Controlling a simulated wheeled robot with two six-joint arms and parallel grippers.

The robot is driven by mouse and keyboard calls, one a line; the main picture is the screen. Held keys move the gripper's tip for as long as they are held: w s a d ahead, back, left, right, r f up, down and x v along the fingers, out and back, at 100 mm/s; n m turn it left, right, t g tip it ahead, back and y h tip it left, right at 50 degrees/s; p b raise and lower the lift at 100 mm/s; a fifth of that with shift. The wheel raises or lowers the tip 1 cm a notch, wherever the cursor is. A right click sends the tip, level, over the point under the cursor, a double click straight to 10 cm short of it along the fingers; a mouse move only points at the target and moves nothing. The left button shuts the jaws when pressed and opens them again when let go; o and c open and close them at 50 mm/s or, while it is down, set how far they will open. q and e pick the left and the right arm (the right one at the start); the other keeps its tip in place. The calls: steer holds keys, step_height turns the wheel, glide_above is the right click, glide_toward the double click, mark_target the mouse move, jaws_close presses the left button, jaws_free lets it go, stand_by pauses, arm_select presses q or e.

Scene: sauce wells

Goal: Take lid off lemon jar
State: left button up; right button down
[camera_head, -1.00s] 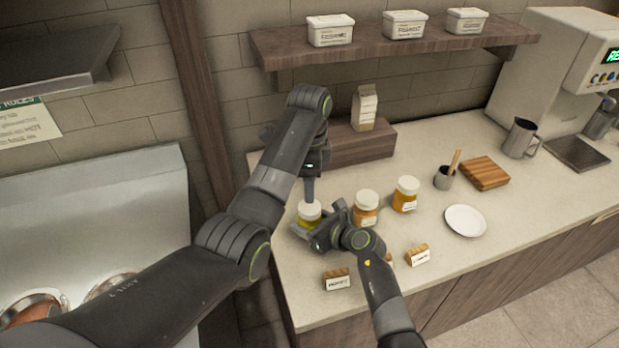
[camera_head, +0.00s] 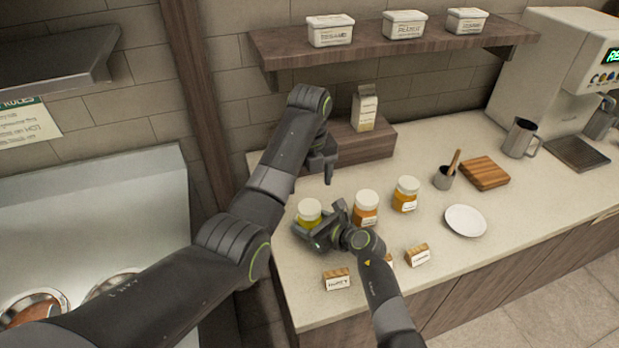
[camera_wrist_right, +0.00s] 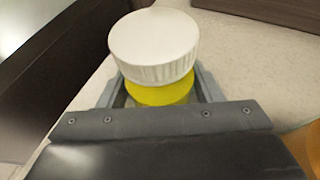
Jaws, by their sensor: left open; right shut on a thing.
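The lemon jar (camera_head: 312,224) is a yellow jar near the counter's left end. Its white lid (camera_head: 309,208) sits on top, and I see no clear gap under it. In the right wrist view the lid (camera_wrist_right: 153,48) covers the top of the yellow jar (camera_wrist_right: 160,95). My right gripper (camera_head: 312,234) is shut around the jar's body, below the lid, from the front right. My left gripper (camera_head: 328,178) is open and empty, above and behind the jar, apart from the lid. Its second finger is hard to make out.
Two orange jars with white lids stand just right, the nearer (camera_head: 366,209) and the farther (camera_head: 406,195). Small labelled wooden blocks (camera_head: 337,279) (camera_head: 417,255) sit in front. A wooden riser (camera_head: 358,148) with a carton (camera_head: 365,108) stands behind. A white plate (camera_head: 465,221) lies farther right.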

mark_target(309, 207)
arm_select(q)
steer(key=shift+f, duration=3.95)
